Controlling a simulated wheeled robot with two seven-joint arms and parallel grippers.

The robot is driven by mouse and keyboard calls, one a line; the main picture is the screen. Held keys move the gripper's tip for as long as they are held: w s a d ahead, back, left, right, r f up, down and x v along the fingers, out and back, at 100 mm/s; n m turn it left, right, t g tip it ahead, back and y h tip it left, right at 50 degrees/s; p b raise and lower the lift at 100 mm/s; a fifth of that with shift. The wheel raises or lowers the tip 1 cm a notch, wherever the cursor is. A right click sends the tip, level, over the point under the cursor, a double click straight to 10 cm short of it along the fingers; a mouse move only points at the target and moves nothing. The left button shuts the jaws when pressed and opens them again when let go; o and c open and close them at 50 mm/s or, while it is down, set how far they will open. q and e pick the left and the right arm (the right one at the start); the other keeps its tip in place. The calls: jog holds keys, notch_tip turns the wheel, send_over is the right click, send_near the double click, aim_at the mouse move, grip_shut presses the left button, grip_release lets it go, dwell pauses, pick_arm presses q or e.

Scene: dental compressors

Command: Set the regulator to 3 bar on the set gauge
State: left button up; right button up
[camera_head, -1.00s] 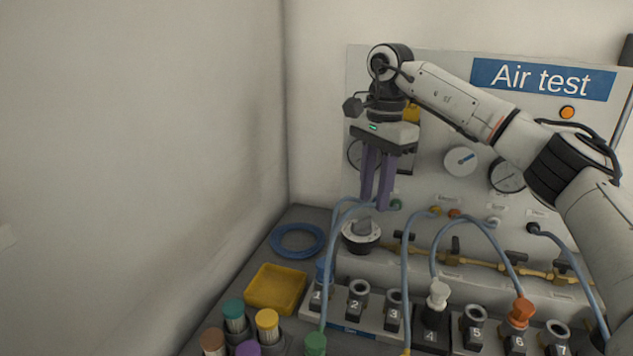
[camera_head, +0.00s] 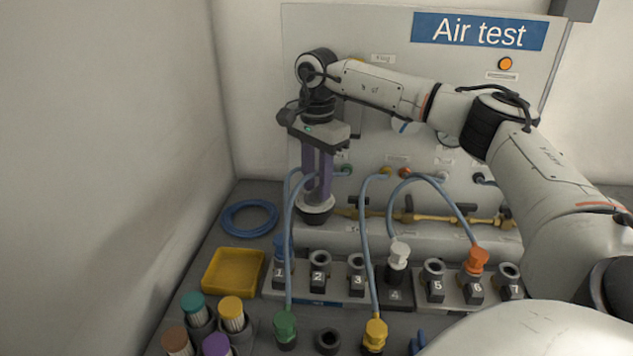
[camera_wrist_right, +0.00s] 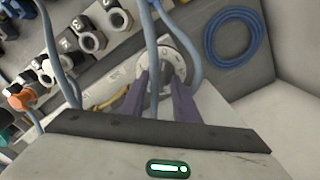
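The regulator (camera_head: 316,214) is a round knob with a pale ring and dark base, low on the panel's left side. In the right wrist view its pale dial ring (camera_wrist_right: 181,58) shows with a grey grip bar across it. My right gripper (camera_head: 317,192) points down over it, one purple finger on each side of the bar. The fingers (camera_wrist_right: 160,82) look apart; contact with the bar is unclear. A dark-rimmed gauge (camera_head: 447,139) is mostly hidden behind my right arm. No gauge reading is legible, and I cannot tell which is the set gauge. My left gripper is out of view.
Blue hoses (camera_head: 366,230) loop close beside and in front of the gripper. A brass pipe with valves (camera_head: 430,216) runs to the right. Numbered sockets (camera_head: 319,272), a yellow tray (camera_head: 233,272) and a blue hose coil (camera_head: 250,217) lie nearby. A wall stands at left.

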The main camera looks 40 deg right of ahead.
grip_shut()
jog(key=shift+m, duration=0.3)
